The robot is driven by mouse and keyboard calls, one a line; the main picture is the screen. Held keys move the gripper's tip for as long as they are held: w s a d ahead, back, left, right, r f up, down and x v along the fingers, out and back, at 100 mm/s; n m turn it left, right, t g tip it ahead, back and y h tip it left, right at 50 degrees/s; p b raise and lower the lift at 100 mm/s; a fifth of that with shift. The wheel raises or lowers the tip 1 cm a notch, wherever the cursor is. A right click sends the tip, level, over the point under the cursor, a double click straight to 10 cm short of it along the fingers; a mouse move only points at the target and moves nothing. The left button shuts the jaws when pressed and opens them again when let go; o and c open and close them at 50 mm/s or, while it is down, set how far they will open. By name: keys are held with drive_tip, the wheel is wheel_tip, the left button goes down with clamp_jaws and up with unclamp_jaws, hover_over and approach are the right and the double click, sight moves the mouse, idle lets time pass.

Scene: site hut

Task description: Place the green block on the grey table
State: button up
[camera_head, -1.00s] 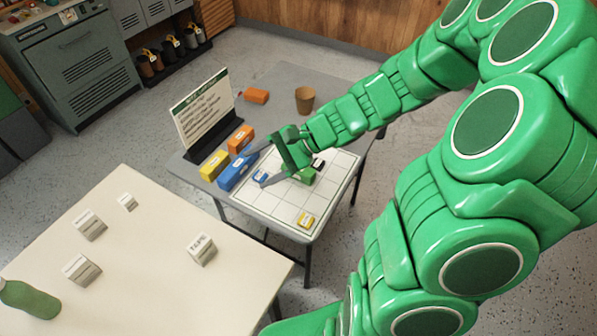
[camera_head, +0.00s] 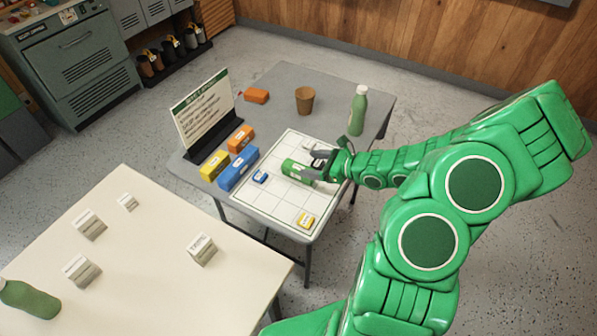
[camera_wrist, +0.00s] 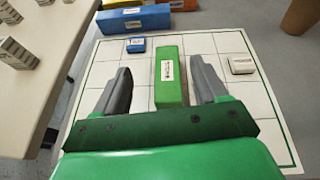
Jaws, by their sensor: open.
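The green block (camera_head: 298,171) lies on the white grid sheet (camera_head: 262,201) on the grey table (camera_head: 268,97). In the wrist view the green block (camera_wrist: 169,80) sits between the two grey fingers of my gripper (camera_wrist: 163,82), with a gap on each side. My gripper also shows in the head view (camera_head: 324,165), coming in from the right. It is open, and its fingers are at the block's sides. The block's near end is hidden behind the gripper in the wrist view.
Blue (camera_head: 238,169), yellow (camera_head: 214,165) and orange (camera_head: 241,139) blocks stand left of the sheet, by a sign (camera_head: 203,112). Small blue (camera_head: 260,177) and yellow (camera_head: 306,220) blocks are on the grid. A brown cup (camera_head: 305,100) and green bottle (camera_head: 358,110) stand behind. A cream table (camera_head: 150,250) is at front left.

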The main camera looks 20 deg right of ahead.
sight(298, 167)
drive_tip(key=shift+d+f+m+h, duration=0.15)
drive_tip(key=shift+d+f+m, duration=0.25)
drive_tip(key=shift+f, duration=0.2)
drive_tip(key=shift+d+f+m+h, duration=0.15)
drive_tip(key=shift+d+f+m, duration=0.2)
drive_tip(key=shift+f, duration=0.2)
drive_tip(key=shift+x, duration=1.2)
drive_tip(key=shift+w+a+f, duration=0.3)
drive_tip(key=shift+a+f, duration=0.15)
drive_tip(key=shift+a, duration=0.05)
drive_tip(key=shift+w+a+f, duration=0.3)
drive_tip(key=shift+a+f, duration=0.1)
drive_tip(key=shift+a, duration=0.1)
drive_tip(key=shift+x, duration=1.2)
drive_tip(key=shift+c, duration=0.4)
drive_tip(key=c, duration=1.1)
drive_tip(key=shift+c, duration=0.2)
drive_tip(key=shift+r, duration=0.1)
drive_tip(key=shift+r, duration=4.95)
